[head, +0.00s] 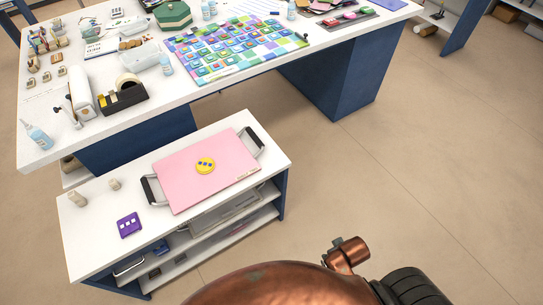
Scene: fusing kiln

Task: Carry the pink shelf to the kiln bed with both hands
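The pink shelf (195,158) lies flat on the white top of a low cart (262,178). A dark handle with a pale bar stands at each end, the left handle (152,190) and the right handle (252,141). A round yellow piece with small blue marks (206,166) lies on the shelf near its middle. Neither of my grippers is in view, and nothing is holding the shelf. I cannot make out the kiln bed in this view.
The floor (400,165) to the right is clear.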

